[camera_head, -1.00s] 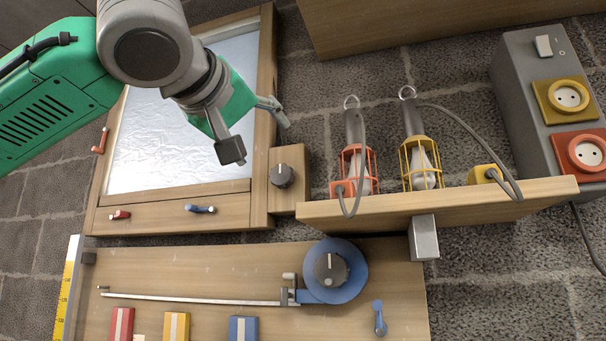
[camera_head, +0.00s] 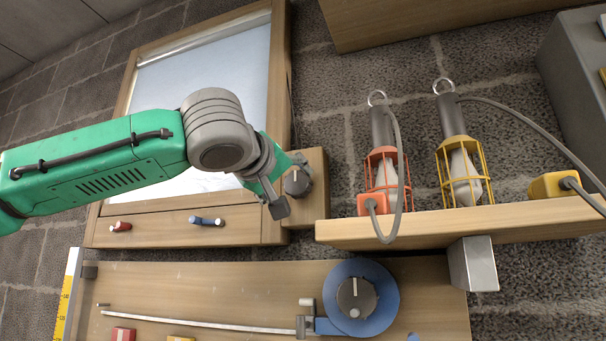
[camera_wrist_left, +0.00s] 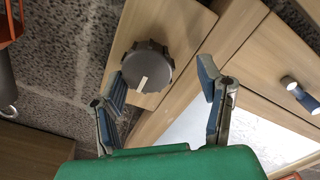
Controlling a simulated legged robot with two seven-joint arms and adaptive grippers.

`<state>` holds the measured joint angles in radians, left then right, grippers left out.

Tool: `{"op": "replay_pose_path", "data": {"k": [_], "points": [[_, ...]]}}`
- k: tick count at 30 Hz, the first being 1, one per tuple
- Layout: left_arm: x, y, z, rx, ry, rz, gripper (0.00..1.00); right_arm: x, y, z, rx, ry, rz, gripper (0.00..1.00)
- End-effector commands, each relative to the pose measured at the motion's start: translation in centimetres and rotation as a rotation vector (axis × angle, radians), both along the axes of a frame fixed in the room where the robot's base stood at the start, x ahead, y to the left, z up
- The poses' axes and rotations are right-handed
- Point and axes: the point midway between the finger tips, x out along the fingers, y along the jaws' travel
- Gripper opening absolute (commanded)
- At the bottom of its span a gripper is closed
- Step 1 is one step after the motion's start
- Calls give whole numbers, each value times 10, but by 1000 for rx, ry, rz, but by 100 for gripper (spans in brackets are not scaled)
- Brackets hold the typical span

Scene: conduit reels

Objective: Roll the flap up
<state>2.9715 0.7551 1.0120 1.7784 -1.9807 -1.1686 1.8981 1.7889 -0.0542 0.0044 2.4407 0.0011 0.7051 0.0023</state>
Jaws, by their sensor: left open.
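The flap (camera_head: 195,85) is a pale, shiny sheet inside a wooden frame on the wall in the head view, partly hidden by my left arm. It also shows in the left wrist view (camera_wrist_left: 240,138). A dark grey knob (camera_head: 297,182) with a white mark sits on a wooden block at the frame's lower right corner. My left gripper (camera_head: 287,183) is open at this knob. In the left wrist view the knob (camera_wrist_left: 148,66) lies ahead of the fingers (camera_wrist_left: 165,90), nearer the left one. Contact cannot be told. My right gripper is not in view.
A shelf (camera_head: 440,229) right of the knob holds a red caged lamp (camera_head: 384,170) and a yellow one (camera_head: 462,172). Below is a board (camera_head: 200,285) with a blue disc and knob (camera_head: 360,297). Red (camera_head: 120,226) and blue (camera_head: 207,220) handles are on the frame's lower rail.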

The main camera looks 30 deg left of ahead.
Motion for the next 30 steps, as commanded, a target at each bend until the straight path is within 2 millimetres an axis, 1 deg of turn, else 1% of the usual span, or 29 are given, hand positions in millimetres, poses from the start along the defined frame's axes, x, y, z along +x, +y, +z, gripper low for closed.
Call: {"op": "replay_pose_path", "data": {"k": [1, 3, 6, 10, 13, 15, 16, 17, 18, 20, 21, 30], "points": [[6, -2, 3, 4, -1, 1, 61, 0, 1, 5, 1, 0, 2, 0], [13, -7, 4, 7, 0, 5, 61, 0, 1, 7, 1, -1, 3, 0], [21, -16, 5, 15, 3, 7, 61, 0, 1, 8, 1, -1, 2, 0], [27, -26, 3, 22, 7, 5, 61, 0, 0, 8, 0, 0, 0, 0], [27, -26, 3, 22, 6, 3, 61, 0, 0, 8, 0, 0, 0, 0], [25, -21, 3, 19, 4, 2, 61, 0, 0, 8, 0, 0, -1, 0], [24, -19, 3, 17, 2, 1, 64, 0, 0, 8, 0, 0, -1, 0], [23, -17, 3, 16, 2, 0, 54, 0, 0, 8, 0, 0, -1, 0], [22, -16, 4, 15, 0, -1, 40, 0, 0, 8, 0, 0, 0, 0], [21, -13, 4, 14, -3, -3, 19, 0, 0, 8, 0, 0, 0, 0], [21, -12, 5, 14, -5, -4, 10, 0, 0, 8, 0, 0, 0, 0], [19, -13, 8, 12, -9, 7, 10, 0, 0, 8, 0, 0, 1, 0]]}}
